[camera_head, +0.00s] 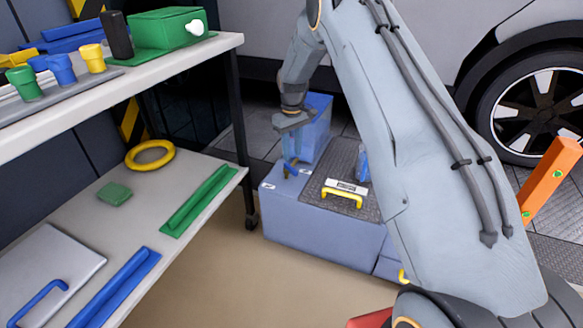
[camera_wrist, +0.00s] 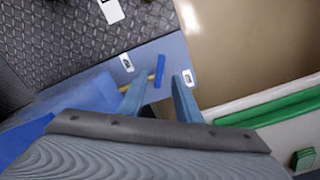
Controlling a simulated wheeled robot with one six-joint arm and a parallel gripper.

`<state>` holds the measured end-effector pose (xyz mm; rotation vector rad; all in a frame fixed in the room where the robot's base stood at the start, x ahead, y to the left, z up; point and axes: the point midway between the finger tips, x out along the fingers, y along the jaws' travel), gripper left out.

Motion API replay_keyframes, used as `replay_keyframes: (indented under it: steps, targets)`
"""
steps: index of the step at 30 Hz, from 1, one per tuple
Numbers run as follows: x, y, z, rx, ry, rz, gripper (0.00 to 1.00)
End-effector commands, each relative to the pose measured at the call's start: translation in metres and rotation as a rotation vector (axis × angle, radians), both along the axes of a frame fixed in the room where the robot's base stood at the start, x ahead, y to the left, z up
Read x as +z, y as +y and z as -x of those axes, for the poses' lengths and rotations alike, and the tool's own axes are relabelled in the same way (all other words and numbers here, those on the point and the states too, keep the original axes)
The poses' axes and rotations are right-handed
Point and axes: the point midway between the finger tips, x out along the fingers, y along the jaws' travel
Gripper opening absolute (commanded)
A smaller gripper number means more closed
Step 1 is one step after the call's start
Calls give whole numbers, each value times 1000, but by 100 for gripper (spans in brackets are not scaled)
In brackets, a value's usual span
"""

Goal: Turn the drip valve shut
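The drip valve shows in the wrist view as a blue lever handle (camera_wrist: 160,72) with a small yellowish stem beside it, on the blue-grey cabinet top. Two small white labels with dark marks, a left label (camera_wrist: 127,62) and a right label (camera_wrist: 187,77), lie either side of it. My gripper (camera_wrist: 164,77) is open, its two fingers apart with the blue lever between them in the picture. I cannot tell whether either finger touches it. In the head view my gripper (camera_head: 290,160) points down over the near left corner of the cabinet (camera_head: 315,225), largely hiding the valve.
A blue box (camera_head: 316,125) stands behind my gripper on the cabinet. A dark textured mat (camera_head: 345,160) holds a yellow handle (camera_head: 342,197) and a blue bottle-like object (camera_head: 362,163). The shelf unit (camera_head: 238,120) stands close on the left. A car wheel (camera_head: 540,100) is at right.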

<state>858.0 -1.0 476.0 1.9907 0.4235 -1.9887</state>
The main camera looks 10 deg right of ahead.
Motion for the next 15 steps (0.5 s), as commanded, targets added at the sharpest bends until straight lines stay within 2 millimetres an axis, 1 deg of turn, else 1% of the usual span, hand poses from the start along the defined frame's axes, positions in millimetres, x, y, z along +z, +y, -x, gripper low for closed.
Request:
replay_keyframes:
  steps: [1,9,12,15]
  targets:
    - [-8,0,1,0,3,0,30]
    - [-50,0,1,0,3,0,30]
    - [-61,0,1,0,2,0,30]
    - [-65,1,1,0,1,-1,30]
